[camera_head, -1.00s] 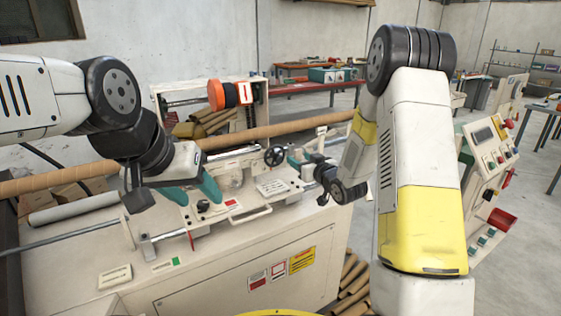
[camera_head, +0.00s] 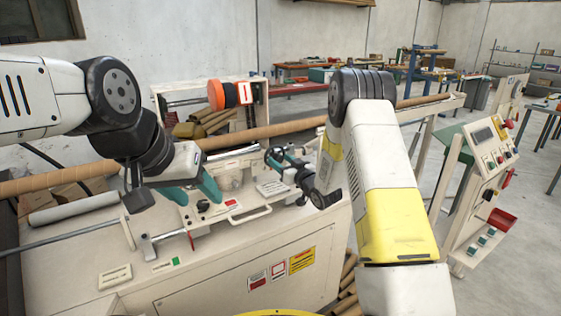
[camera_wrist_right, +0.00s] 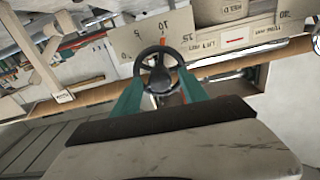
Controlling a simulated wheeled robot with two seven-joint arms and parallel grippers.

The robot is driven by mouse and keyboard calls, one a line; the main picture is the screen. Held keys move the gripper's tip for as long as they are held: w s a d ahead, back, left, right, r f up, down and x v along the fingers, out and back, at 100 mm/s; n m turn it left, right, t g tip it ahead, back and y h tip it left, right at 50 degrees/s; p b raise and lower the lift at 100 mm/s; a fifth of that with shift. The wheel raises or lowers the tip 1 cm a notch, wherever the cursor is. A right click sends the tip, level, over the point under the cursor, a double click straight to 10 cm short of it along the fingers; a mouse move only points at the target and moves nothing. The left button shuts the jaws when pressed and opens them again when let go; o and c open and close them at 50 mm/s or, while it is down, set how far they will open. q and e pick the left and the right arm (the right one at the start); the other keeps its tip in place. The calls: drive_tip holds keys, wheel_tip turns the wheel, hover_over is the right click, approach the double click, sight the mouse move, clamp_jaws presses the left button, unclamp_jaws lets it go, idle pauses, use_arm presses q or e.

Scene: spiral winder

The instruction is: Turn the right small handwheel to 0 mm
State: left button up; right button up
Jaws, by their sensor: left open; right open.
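The right small handwheel (camera_wrist_right: 160,76) is dark with spokes. In the right wrist view it stands between the two teal fingers of my right gripper (camera_wrist_right: 160,88), which is open. Contact cannot be made out. A pale scale plate (camera_wrist_right: 150,38) with 5, 10 and 15 marks and a red-orange pointer line is behind the wheel; the exact reading is unclear. In the head view the handwheel (camera_head: 272,158) is partly hidden by my right gripper (camera_head: 283,160). My left gripper (camera_head: 202,200) is open above the machine's left part, near a small black knob.
A long cardboard tube (camera_head: 265,132) runs across behind the machine. The cream machine cabinet (camera_head: 215,270) fills the front. A control panel (camera_head: 483,150) with buttons stands at right. An orange disc (camera_head: 215,95) sits on the rear rack.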

drive_tip(key=shift+c, duration=0.4)
clamp_jaws()
drive_tip(key=shift+n, duration=0.4)
drive_tip(key=n, duration=0.2)
drive_tip(key=shift+n, duration=0.4)
drive_tip(key=n, duration=0.4)
drive_tip(key=shift+n, duration=0.3)
drive_tip(key=n, duration=0.3)
drive_tip(key=shift+n, duration=0.3)
drive_tip(key=shift+f+n, duration=0.1)
drive_tip(key=shift+n, duration=2)
